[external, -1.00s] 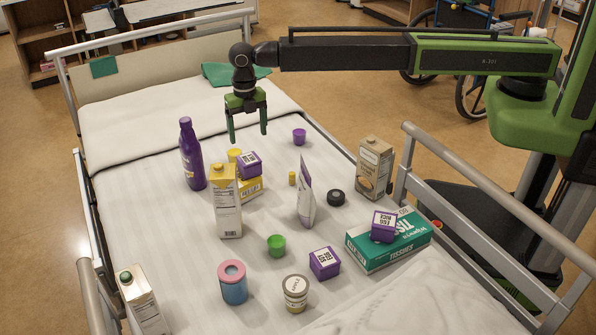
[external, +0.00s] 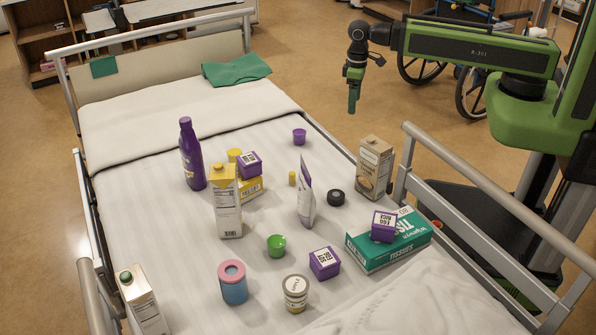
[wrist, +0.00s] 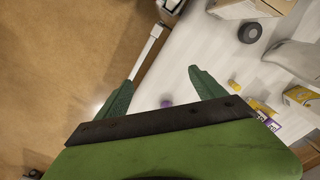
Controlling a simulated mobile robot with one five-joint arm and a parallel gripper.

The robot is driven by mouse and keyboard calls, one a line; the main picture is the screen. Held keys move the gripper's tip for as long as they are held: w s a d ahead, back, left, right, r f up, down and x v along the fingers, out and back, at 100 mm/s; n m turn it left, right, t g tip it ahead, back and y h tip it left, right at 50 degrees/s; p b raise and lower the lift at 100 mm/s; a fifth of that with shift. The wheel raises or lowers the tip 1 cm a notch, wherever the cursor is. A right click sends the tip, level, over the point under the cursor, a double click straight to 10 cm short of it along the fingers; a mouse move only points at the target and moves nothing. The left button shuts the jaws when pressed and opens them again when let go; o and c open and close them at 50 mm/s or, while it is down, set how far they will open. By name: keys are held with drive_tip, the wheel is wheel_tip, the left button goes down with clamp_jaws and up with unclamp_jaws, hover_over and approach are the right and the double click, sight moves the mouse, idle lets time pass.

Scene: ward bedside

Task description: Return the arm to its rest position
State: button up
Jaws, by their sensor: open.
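The bed (external: 140,135) holds a purple bottle (external: 192,155), cartons (external: 375,168), a green tissue box (external: 390,243) and several small items. A raised bed rail (external: 480,200) stands near my column. A wheelchair (external: 470,90) is behind my arm.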

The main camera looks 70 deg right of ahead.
wheel_tip(320, 180, up, 14)
drive_tip(key=p, duration=1.3)
drive_tip(key=shift+f, duration=0.2)
